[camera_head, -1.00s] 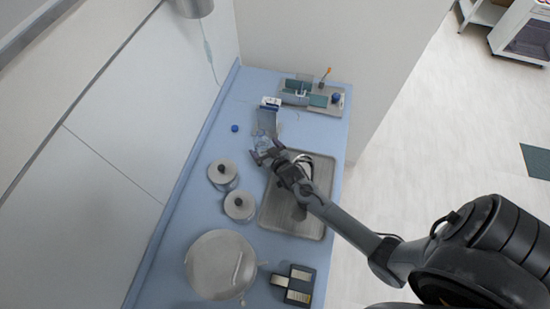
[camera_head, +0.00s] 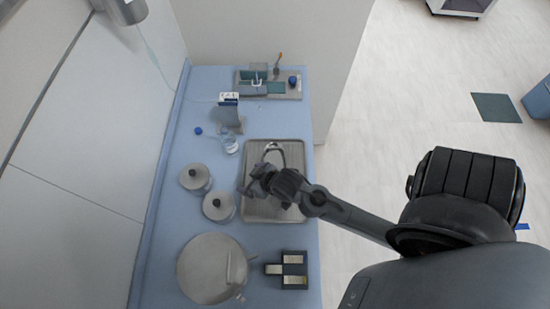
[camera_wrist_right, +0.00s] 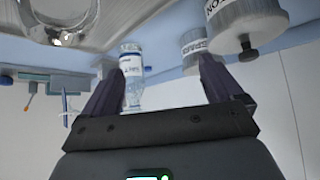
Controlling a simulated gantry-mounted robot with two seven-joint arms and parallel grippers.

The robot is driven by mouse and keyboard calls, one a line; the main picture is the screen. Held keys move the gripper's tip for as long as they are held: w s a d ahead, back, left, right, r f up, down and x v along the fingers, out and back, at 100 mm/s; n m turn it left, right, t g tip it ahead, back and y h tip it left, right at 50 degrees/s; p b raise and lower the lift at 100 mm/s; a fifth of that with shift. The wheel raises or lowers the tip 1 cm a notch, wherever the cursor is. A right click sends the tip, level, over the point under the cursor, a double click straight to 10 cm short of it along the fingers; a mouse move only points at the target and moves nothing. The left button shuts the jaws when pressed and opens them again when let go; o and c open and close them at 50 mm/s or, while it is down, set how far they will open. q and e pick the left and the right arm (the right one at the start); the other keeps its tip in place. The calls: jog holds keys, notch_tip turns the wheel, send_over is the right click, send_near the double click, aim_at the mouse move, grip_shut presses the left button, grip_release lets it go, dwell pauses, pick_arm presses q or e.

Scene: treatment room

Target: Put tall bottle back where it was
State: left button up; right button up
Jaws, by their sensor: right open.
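The tall bottle, clear with a white label (camera_head: 229,144), stands on the blue counter (camera_head: 180,228), just left of the sink tray. It also shows in the wrist view (camera_wrist_right: 131,68), beyond my right gripper's left finger in that picture. My right gripper (camera_head: 247,184) is over the left edge of the tray, apart from the bottle. In the wrist view its fingers (camera_wrist_right: 155,68) are spread with nothing gripped between them. My left gripper is not in view.
Two lidded jars (camera_head: 195,178) (camera_head: 218,207) stand left of my gripper. A ribbed metal sink tray (camera_head: 262,209) lies beneath it. A large round pot (camera_head: 211,268) and a dark block holder (camera_head: 289,270) are nearer. A blue cap (camera_head: 198,131) lies left of the bottle.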

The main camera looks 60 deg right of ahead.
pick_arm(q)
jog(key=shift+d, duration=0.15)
pick_arm(e)
jog(key=s+a+r+n+g, duration=0.1)
jog(key=s+a+r+g, duration=0.1)
jog(key=s, duration=0.3)
jog(key=s+a+r+n+g, duration=0.1)
jog(key=s+a+r+g, duration=0.1)
jog(key=s, duration=0.4)
jog(key=shift+s+r+n+g+y, duration=0.3)
jog(key=shift+r+g+y, duration=0.1)
jog(key=shift+r, duration=0.3)
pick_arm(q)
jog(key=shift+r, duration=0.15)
pick_arm(e)
jog(key=shift+r, duration=0.1)
